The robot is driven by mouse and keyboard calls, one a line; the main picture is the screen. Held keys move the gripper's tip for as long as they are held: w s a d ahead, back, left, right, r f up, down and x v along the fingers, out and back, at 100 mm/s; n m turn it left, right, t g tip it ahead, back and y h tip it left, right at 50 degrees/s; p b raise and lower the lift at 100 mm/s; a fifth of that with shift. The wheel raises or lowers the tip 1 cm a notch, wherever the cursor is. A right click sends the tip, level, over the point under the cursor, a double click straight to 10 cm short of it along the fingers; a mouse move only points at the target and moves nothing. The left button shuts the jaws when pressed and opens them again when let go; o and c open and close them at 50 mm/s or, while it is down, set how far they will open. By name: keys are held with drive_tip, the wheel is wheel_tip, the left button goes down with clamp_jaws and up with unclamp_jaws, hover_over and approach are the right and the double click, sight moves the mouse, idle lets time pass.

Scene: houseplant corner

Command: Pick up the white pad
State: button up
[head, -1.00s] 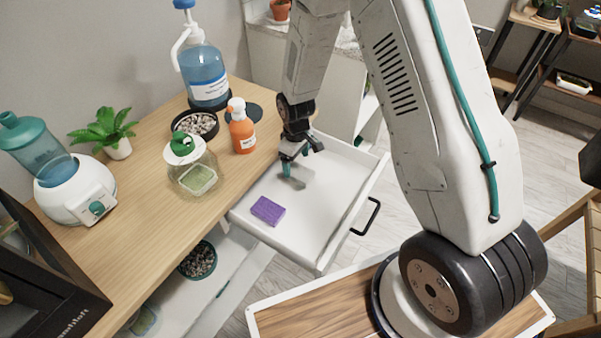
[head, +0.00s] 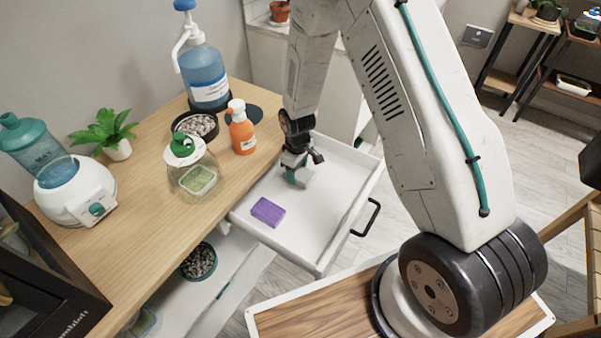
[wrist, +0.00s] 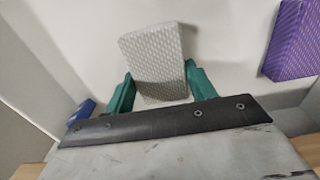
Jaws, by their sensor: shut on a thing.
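The white pad (wrist: 155,62) is a pale block with a fine dimpled texture, seen between the two green fingers of my gripper (wrist: 160,90) in the wrist view. My gripper is shut on it. I cannot tell whether the pad touches the drawer floor. A purple pad (head: 267,212) lies in the drawer nearer the front left; it also shows at the right of the wrist view (wrist: 293,40).
The wooden counter (head: 135,190) left of the drawer holds an orange pump bottle (head: 241,130), a glass jar with a green-topped lid (head: 192,170), a bowl of pebbles (head: 196,126) and a large blue jug (head: 206,75). The drawer's right part is bare. A small blue thing (wrist: 87,108) shows left of my gripper.

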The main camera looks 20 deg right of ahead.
sight(299, 174)
drive_tip(key=shift+r, duration=0.1)
drive_tip(key=shift+r, duration=0.55)
wheel_tip(299, 174, up, 2)
drive_tip(key=shift+r, duration=0.1)
drive_tip(key=shift+s+r, duration=0.15)
drive_tip(key=shift+s, duration=0.5)
drive_tip(key=s, duration=0.5)
drive_tip(key=s+r, duration=0.1)
drive_tip(key=s, duration=0.8)
drive_tip(key=shift+s+r, duration=0.15)
drive_tip(key=shift+s, duration=0.2)
